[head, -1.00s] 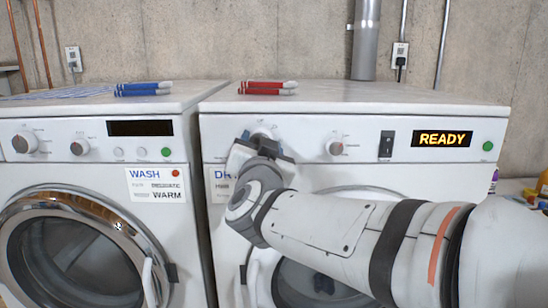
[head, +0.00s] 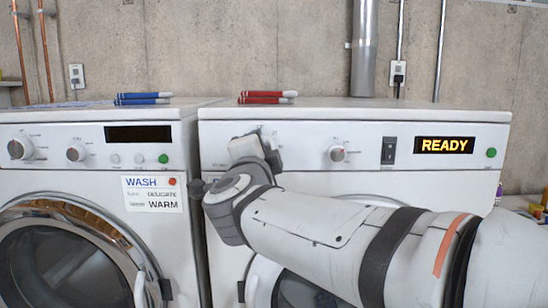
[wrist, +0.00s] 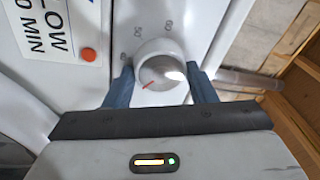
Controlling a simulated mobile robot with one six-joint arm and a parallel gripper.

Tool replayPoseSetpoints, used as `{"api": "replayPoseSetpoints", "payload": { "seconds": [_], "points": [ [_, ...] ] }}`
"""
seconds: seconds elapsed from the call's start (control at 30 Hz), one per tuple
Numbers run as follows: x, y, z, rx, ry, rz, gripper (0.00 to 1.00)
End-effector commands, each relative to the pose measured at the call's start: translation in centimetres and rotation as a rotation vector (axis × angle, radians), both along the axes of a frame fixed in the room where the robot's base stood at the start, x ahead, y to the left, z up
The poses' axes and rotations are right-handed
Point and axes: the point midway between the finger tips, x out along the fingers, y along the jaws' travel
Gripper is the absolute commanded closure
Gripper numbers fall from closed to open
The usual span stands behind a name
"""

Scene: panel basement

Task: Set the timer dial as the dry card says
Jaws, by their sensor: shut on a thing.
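The timer dial (wrist: 160,72) is a round white knob with a red pointer line aimed to the lower left in the wrist view. My gripper (wrist: 161,84) is shut on it, one blue-grey finger on each side. In the head view my gripper (head: 256,142) is at the left of the right-hand dryer's panel and mostly hides the dial. The dry card (wrist: 60,30) shows partly in the wrist view, with "LOW" and "0 MIN" and an orange-red dot; the leading digit is cut off. My arm covers the card in the head view.
The dryer has a second knob (head: 337,153), a dark rocker switch (head: 388,150), a lit READY display (head: 447,146) and a green button (head: 491,153). The washer (head: 90,190) stands close on the left with its WASH card (head: 152,194). Red markers (head: 267,97) lie on the dryer top.

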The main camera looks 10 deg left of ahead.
Motion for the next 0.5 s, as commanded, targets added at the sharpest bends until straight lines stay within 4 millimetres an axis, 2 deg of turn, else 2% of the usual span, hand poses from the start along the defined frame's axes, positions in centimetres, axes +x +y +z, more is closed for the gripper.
{"api": "replayPoseSetpoints", "payload": {
  "seconds": [0.2, 0.5],
  "points": [
    [0.00, -0.17, 0.40, 0.085, 0.011, -0.005, 0.72],
    [-0.01, -0.16, 0.45, 0.121, 0.020, -0.004, 0.72]
  ]
}}
